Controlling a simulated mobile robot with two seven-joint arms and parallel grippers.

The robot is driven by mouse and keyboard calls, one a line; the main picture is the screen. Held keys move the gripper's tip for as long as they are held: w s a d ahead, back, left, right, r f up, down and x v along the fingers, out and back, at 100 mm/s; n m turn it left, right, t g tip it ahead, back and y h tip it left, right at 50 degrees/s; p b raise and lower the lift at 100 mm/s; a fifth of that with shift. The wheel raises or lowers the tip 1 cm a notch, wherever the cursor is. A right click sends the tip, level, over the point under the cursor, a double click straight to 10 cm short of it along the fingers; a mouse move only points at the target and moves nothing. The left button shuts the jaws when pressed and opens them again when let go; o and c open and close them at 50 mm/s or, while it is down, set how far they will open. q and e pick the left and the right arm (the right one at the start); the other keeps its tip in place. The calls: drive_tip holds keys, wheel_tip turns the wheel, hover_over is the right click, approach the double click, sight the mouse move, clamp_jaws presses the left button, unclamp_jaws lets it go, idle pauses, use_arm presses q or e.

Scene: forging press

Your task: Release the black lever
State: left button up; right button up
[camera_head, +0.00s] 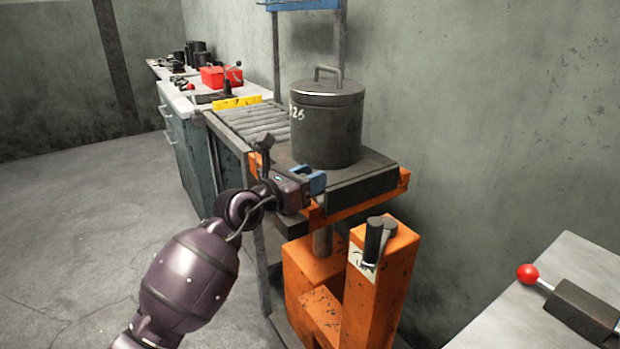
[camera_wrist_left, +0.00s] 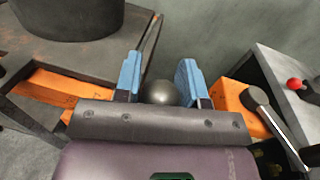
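My left gripper (camera_head: 313,184) has blue fingers and is at the near-left edge of the press platform, below the lidded pot. A black lever handle (camera_head: 374,238) stands on the orange post, to the right of and apart from the gripper. It also shows in the left wrist view (camera_wrist_left: 259,98). My right gripper is not in view.
A dark lidded pot (camera_head: 327,125) stands on the platform close to my left gripper. A roller conveyor (camera_head: 252,122) runs behind. A grey table (camera_head: 520,315) with a red-knobbed lever (camera_head: 528,274) is at the lower right. The floor on the left is clear.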

use_arm(q)
clamp_jaws()
drive_tip(key=w+a+n+g+p, duration=0.2)
drive_tip(key=w+a+n+p, duration=0.2)
drive_tip(key=w+n, duration=0.5)
drive_tip(key=a+f+n, duration=0.1)
drive_tip(key=a+n, duration=0.1)
drive_tip(key=shift+w+a+p, duration=0.2)
drive_tip(key=shift+a+p, duration=0.1)
drive_tip(key=shift+a, duration=0.1)
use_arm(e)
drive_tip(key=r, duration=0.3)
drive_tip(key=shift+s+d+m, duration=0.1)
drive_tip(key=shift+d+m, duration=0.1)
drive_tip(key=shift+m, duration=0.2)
use_arm(q)
drive_tip(key=o, duration=0.7)
unclamp_jaws()
drive_tip(key=shift+w, duration=0.1)
drive_tip(key=shift+r, duration=0.2)
